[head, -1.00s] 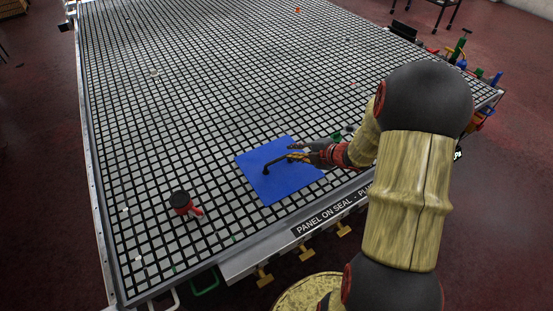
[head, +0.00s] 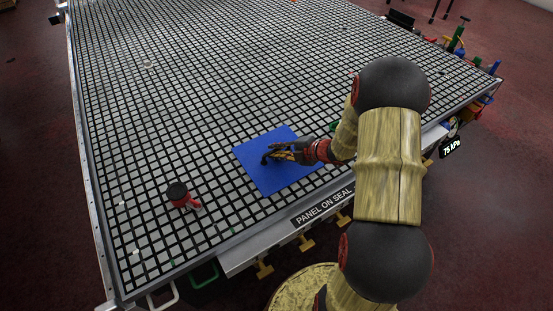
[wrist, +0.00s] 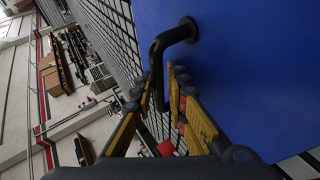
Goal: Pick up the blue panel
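The blue panel (head: 262,178) lies flat on the grid table near its front edge. It also fills the right of the wrist view (wrist: 250,70). A black bent handle (wrist: 174,36) stands up from its face; in the head view my gripper partly covers the handle (head: 268,156). My gripper (head: 280,153) reaches in from the right, low over the panel. In the wrist view its yellow fingers (wrist: 160,82) lie on either side of the handle's bar, close against it, and appear shut on it. The panel's underside is hidden.
A red device with a black top (head: 181,195) stands on the grid left of the panel. The grid table (head: 200,80) is mostly clear behind. Tools (head: 458,38) crowd the far right edge. A 75 kPa display (head: 450,147) hangs at the right front.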

